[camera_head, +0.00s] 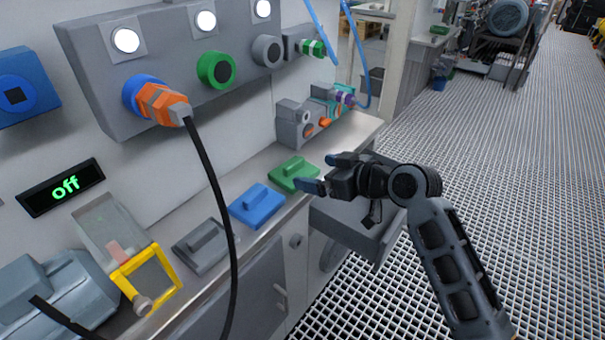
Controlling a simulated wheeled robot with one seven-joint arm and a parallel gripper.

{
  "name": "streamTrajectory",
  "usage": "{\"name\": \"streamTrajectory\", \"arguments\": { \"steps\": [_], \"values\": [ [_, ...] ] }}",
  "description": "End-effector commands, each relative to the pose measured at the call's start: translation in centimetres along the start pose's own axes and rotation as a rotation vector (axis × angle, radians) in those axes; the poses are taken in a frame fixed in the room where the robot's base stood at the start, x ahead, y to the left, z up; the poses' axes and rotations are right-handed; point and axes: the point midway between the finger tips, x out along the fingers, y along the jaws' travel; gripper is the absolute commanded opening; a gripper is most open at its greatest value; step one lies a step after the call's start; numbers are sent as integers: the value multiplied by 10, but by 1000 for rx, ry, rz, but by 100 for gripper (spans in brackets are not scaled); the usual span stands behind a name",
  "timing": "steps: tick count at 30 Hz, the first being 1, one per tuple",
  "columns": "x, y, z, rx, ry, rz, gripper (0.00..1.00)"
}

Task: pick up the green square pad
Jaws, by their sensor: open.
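The green square pad (288,179) has a raised bar handle and lies flat on the grey counter, near its front edge. My gripper (321,173) is open, just right of the green pad, with its dark fingertips pointing left toward it. One fingertip shows close to the pad's right corner. I cannot tell the exact height of the fingers over the counter or whether they touch the pad. The pad's handle is in plain view and nothing is between the fingers.
A blue pad (257,206) and a grey pad (202,248) lie left of the green one. A black cable (207,163) hangs from an orange plug (160,103). Grey blocks with valves (295,123) stand behind the green pad. An open drawer (352,228) is below my gripper.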

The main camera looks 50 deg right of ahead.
Motion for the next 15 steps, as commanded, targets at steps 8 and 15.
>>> {"name": "streamTrajectory", "arguments": {
  "steps": [8,15],
  "values": [
    [26,1,-2,1,2,0,98],
    [57,4,-8,3,3,-2,98]
  ]
}}
